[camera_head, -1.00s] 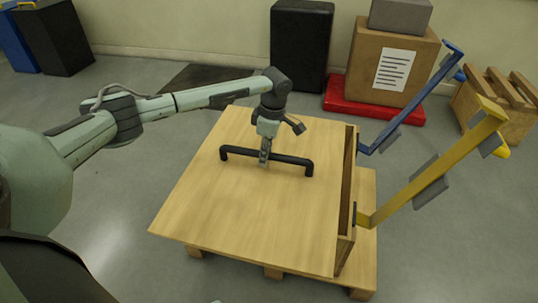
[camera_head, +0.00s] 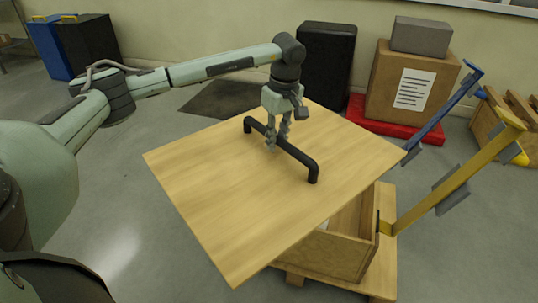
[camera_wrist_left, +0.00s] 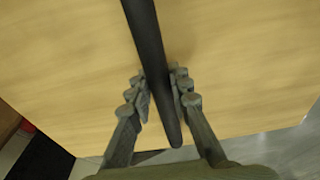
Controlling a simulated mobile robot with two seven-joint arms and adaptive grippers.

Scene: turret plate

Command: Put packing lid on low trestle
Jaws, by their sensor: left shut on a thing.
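The packing lid (camera_head: 215,205) is a broad square wooden board with a black bar handle (camera_head: 298,155). It is turned and raised above an open wooden crate (camera_head: 340,255), whose inside partly shows. My left gripper (camera_head: 277,142) is shut on the handle; in the left wrist view its fingers (camera_wrist_left: 160,105) sit on both sides of the bar. A blue slanted bar (camera_head: 445,110) and a yellow slanted bar (camera_head: 455,178) with grey pads stand at the right. I cannot tell whether they form the low trestle. My right gripper is not in view.
The crate rests on a wooden pallet (camera_head: 382,280). Behind are a black case (camera_head: 327,60), a labelled box (camera_head: 385,85) on a red base (camera_head: 365,125) and a dark floor mat (camera_head: 222,98). A slatted wooden thing (camera_head: 487,125) is at the right edge. Floor at left is clear.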

